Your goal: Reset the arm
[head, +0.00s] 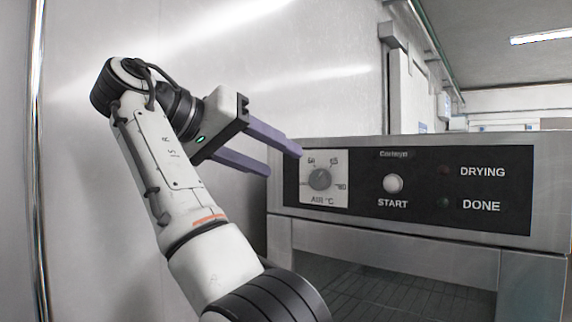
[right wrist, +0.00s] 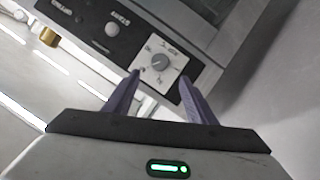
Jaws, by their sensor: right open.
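My right arm reaches up from the bottom of the head view, and its gripper (head: 285,162) is open and empty. Its two purple fingers point right, toward the left end of a metal machine's black control panel (head: 420,216). In the right wrist view, the fingers of my right gripper (right wrist: 158,85) stand apart. The grey dial (head: 320,179) on its white plate shows beyond and between them in the right wrist view (right wrist: 160,62). One fingertip overlaps the plate's edge in the head view; I cannot tell whether it touches. My left gripper is not in view.
The panel carries a round white START button (head: 393,184) and dark DRYING (head: 443,170) and DONE (head: 443,203) lamps. Below it is an opening with a wire rack (head: 385,290). A smooth metal wall (head: 270,70) stands behind my arm.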

